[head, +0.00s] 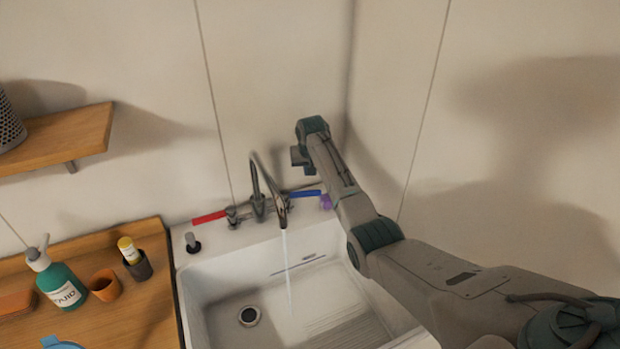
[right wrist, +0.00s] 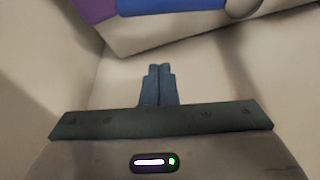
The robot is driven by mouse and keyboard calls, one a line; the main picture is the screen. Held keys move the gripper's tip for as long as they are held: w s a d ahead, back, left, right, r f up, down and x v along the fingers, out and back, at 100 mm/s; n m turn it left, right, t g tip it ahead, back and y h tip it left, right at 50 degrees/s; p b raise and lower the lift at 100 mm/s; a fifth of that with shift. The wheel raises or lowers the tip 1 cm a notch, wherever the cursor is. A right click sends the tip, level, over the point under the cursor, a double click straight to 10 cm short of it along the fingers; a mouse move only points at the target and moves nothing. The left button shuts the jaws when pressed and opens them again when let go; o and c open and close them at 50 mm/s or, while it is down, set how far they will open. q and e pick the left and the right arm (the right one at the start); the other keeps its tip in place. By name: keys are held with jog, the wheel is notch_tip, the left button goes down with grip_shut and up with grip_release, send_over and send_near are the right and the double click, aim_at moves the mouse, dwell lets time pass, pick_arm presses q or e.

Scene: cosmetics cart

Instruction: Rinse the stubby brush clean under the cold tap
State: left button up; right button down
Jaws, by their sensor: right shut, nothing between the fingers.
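The tap (head: 260,185) has a curved metal spout, and a thin stream of water (head: 288,265) falls from it into the white sink (head: 230,275). A blue lever (head: 304,194) with a purple end (head: 325,201) is on its right and a red lever (head: 209,217) on its left. My right arm reaches over the right side of the sink to the wall behind the tap. In the right wrist view my right gripper (right wrist: 160,72) is shut and empty, apart from the blue lever (right wrist: 170,6) at the top. I see no stubby brush. My left gripper is out of view.
A wooden counter (head: 137,313) on the left holds a teal pump bottle (head: 62,284), an orange cup (head: 104,285) and a dark cup (head: 139,266) with a yellow-topped item (head: 127,248). A wooden shelf (head: 65,137) is above. The basin holds only water near its drain (head: 249,316).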

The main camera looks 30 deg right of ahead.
jog(key=s+f+p, duration=0.1)
jog(key=s+a+f+p, duration=0.1)
jog(key=s+p, duration=0.1)
jog(key=shift+s+a+f, duration=0.1)
jog(key=shift+s, duration=0.1)
dwell(0.4)
